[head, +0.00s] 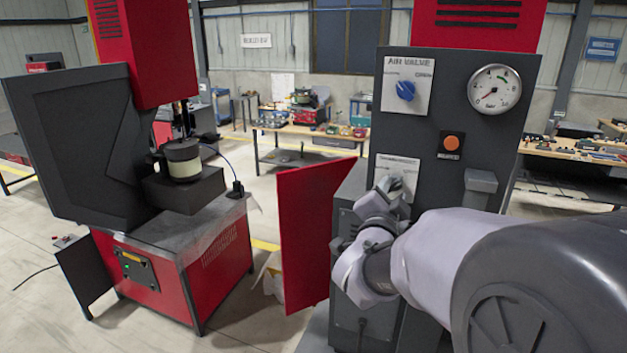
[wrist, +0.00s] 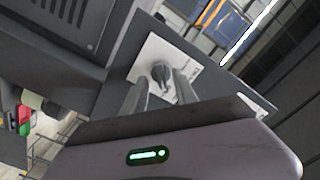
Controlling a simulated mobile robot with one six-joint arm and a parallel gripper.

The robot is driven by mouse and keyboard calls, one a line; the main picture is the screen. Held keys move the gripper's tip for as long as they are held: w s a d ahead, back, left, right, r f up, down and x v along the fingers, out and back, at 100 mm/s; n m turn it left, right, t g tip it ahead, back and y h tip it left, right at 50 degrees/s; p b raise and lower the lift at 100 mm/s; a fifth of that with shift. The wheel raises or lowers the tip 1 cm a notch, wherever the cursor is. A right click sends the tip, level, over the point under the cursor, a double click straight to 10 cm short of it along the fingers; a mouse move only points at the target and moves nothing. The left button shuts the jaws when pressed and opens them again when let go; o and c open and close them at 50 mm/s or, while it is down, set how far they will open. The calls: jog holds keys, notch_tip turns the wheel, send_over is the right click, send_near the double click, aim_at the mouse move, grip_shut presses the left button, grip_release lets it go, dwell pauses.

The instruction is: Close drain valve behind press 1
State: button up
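The drain valve is a dark grey knob (wrist: 161,72) on a white plate (wrist: 148,52) in the wrist view. In the head view its plate (head: 398,163) is on the dark panel below the air valve, and my gripper hides most of it and the knob. My gripper (head: 390,187) is at this lower plate. In the wrist view my gripper (wrist: 161,84) has its two fingers apart, one on each side of the knob. I cannot tell whether they touch it. The knob's label is too blurred to read.
Above are a blue air valve knob (head: 405,90) and a pressure gauge (head: 494,89). An orange button (head: 452,142) and a grey block (head: 480,182) sit to the right. A red door panel (head: 308,230) stands out on the left. Another red press (head: 165,265) is further left, with floor between.

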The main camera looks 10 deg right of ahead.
jog(key=shift+w+d, duration=0.15)
jog(key=shift+w, duration=0.4)
jog(key=shift+s, duration=0.1)
grip_shut()
jog(key=shift+f+n, duration=0.1)
jog(key=shift+n, duration=0.2)
jog(key=n+b, duration=0.2)
jog(key=shift+n, duration=0.4)
jog(key=n, duration=0.5)
jog(key=shift+n+b, duration=0.3)
jog(key=shift+b, duration=0.1)
jog(key=n, duration=0.4)
jog(key=shift+p, duration=0.4)
jog(key=shift+n+p, duration=0.6)
jog(key=shift+n, duration=1.8)
